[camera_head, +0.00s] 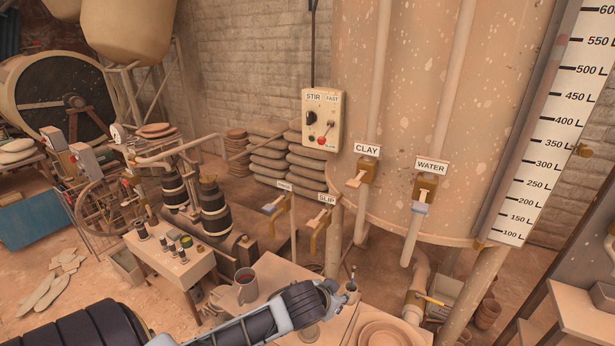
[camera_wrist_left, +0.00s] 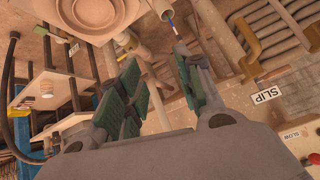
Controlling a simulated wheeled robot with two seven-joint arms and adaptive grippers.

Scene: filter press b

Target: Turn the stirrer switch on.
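My left gripper (camera_head: 332,292) is low over the table, well below the box. In the left wrist view its green-padded fingers (camera_wrist_left: 160,75) stand apart with nothing between them. My right gripper is not in view.
The tank (camera_head: 430,100) has CLAY (camera_head: 367,149) and WATER (camera_head: 431,166) valves. A SLIP valve (camera_head: 320,222) stands between my gripper and the box.

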